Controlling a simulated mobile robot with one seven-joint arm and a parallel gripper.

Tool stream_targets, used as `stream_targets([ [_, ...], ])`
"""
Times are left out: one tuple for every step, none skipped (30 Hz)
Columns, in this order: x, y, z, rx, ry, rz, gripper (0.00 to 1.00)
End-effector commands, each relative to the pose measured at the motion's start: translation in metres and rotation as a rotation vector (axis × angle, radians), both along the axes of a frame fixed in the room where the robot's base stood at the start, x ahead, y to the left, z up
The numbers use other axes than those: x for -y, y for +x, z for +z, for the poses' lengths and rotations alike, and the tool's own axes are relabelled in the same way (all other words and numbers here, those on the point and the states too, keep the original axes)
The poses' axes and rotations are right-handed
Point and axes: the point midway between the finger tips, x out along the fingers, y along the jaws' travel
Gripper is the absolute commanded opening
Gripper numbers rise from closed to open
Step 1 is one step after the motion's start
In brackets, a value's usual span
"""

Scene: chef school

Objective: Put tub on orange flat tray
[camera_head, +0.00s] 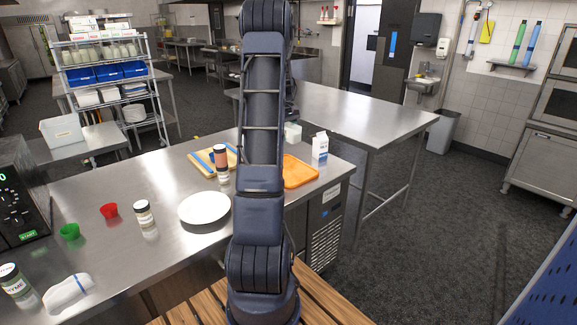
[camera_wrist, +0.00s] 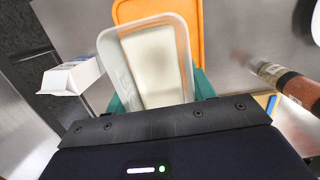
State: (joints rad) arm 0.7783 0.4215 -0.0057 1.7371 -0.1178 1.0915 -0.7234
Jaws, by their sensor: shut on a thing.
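The tub (camera_wrist: 153,62), a translucent whitish open container with rounded corners, is between the green fingers of my gripper (camera_wrist: 160,92) in the wrist view. My gripper is shut on it. The orange flat tray (camera_wrist: 207,42) shows behind the tub and past its far and right edges; the tub hides much of it. I cannot tell the gap between tub and tray. In the head view the tray (camera_head: 300,172) lies on the steel counter, right of my arm and partly hidden by it.
A white carton (camera_head: 320,147) stands close to the tray; it also shows left of the tub in the wrist view (camera_wrist: 70,75). A dark-lidded jar (camera_head: 221,163), a cutting board (camera_head: 205,160) and a white plate (camera_head: 204,207) are left of my arm.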

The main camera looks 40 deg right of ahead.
Motion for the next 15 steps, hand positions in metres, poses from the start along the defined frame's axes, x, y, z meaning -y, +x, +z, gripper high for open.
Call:
stream_targets([
  [0.000, -0.001, -0.012, -0.003, 0.003, 0.000, 0.24],
  [0.000, -0.001, -0.019, -0.003, 0.003, 0.000, 0.24],
  [0.000, -0.001, -0.027, -0.003, 0.002, 0.000, 0.24],
  [0.000, -0.001, -0.033, -0.003, 0.002, 0.000, 0.24],
  [0.000, -0.001, -0.040, -0.002, 0.001, 0.000, 0.24],
  [0.000, -0.001, -0.049, -0.003, 0.002, 0.000, 0.24],
  [0.000, -0.001, -0.056, -0.003, 0.003, 0.000, 0.24],
  [0.000, -0.001, -0.062, -0.003, 0.002, 0.000, 0.24],
  [0.000, -0.001, -0.070, -0.002, 0.003, 0.000, 0.24],
  [0.000, -0.001, -0.076, -0.001, 0.002, 0.000, 0.24],
  [0.000, -0.001, -0.082, -0.002, 0.002, 0.000, 0.24],
  [0.000, -0.001, -0.089, -0.002, 0.002, 0.000, 0.24],
  [0.000, 0.000, -0.093, -0.001, 0.002, 0.000, 0.24],
  [0.000, 0.000, -0.097, -0.001, 0.001, -0.001, 0.24],
  [0.000, 0.000, -0.102, -0.001, 0.001, -0.001, 0.24],
])
